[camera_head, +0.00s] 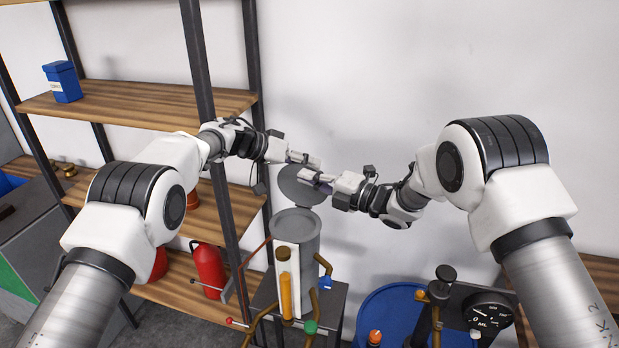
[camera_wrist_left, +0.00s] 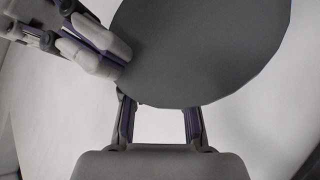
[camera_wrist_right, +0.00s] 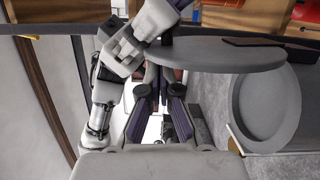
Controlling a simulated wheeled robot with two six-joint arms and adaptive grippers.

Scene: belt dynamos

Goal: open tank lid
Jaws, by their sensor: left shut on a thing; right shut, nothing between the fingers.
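The tank (camera_head: 309,240) is a grey cylinder with an open top. Its round grey lid (camera_head: 290,186) is raised and tilted up above the rim. The lid fills the upper part of the left wrist view (camera_wrist_left: 205,45) and shows nearly edge-on in the right wrist view (camera_wrist_right: 225,58), with the tank's open mouth (camera_wrist_right: 265,100) beside it. My left gripper (camera_head: 308,161) is shut on the lid; the lid hides its fingertips in its own wrist view. My right gripper (camera_head: 312,177) is shut and empty, close to the lid and just below the left gripper.
A shelf rack (camera_head: 145,95) with a blue container (camera_head: 62,82) and a red extinguisher (camera_head: 208,268) stands at the left. Pipes and valves surround the tank's lower part. A blue drum (camera_head: 385,305) and a gauge (camera_head: 489,313) are at the lower right. The wall behind is bare.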

